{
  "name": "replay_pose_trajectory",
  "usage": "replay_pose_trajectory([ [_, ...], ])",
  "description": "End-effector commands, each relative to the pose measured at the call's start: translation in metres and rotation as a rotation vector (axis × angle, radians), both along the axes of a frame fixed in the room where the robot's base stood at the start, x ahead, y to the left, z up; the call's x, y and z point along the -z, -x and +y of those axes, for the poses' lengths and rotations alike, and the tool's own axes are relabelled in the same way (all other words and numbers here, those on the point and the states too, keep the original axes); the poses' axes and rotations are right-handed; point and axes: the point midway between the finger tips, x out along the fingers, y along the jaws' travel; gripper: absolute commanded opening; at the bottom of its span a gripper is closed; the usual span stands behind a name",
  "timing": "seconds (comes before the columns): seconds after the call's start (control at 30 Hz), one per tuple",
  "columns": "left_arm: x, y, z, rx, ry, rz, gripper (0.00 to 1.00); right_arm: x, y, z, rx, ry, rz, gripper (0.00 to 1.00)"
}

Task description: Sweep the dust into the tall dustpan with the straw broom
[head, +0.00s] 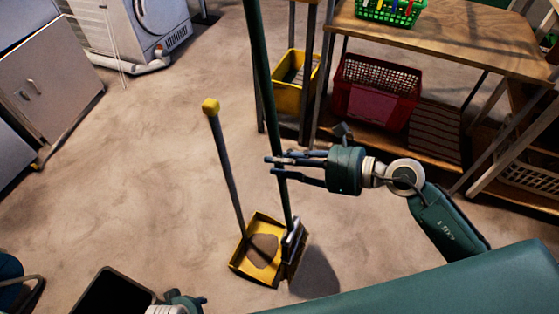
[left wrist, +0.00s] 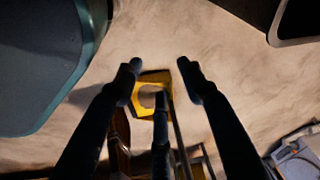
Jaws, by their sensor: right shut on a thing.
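The tall yellow dustpan (head: 240,262) stands on the floor, its grey handle rising to a yellow grip (head: 210,106). A brown patch of dust (head: 263,248) shows inside the pan. The broom's long green handle (head: 262,70) runs down to a dark grey head (head: 296,238) at the pan's right side; its bristles are hard to make out. My right gripper (head: 285,167) is shut on the broom handle. My left gripper (head: 200,301) is partly cut off at the bottom edge. In the left wrist view its fingers (left wrist: 158,72) are spread and empty, with the dustpan (left wrist: 150,78) beyond them.
A dark open bin (head: 112,292) stands at the bottom left. A wooden workbench (head: 450,38) with a green basket (head: 390,10) is at upper right, with red (head: 372,100) and yellow (head: 290,95) crates below. Floor left of the dustpan is clear.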

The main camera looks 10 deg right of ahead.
Motion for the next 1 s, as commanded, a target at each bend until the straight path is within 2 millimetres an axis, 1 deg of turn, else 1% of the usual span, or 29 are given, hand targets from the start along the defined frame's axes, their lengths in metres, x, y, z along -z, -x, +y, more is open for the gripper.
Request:
replay_pose_trajectory([
  [0.03,0.003,0.002,0.000,0.001,0.000,0.004,0.40,-0.006,0.000,-0.001,0.001,-0.002,-0.004,0.00],
  [0.6,0.047,0.030,0.003,0.006,-0.003,0.031,0.40,-0.027,0.004,-0.008,0.001,-0.003,-0.005,0.00],
  [0.77,0.052,0.033,0.004,0.007,-0.003,0.032,0.40,-0.028,0.005,-0.008,0.001,-0.003,-0.005,0.00],
  [1.0,0.052,0.033,0.004,0.007,-0.004,0.032,0.40,-0.028,0.005,-0.008,0.001,-0.004,-0.005,0.00],
])
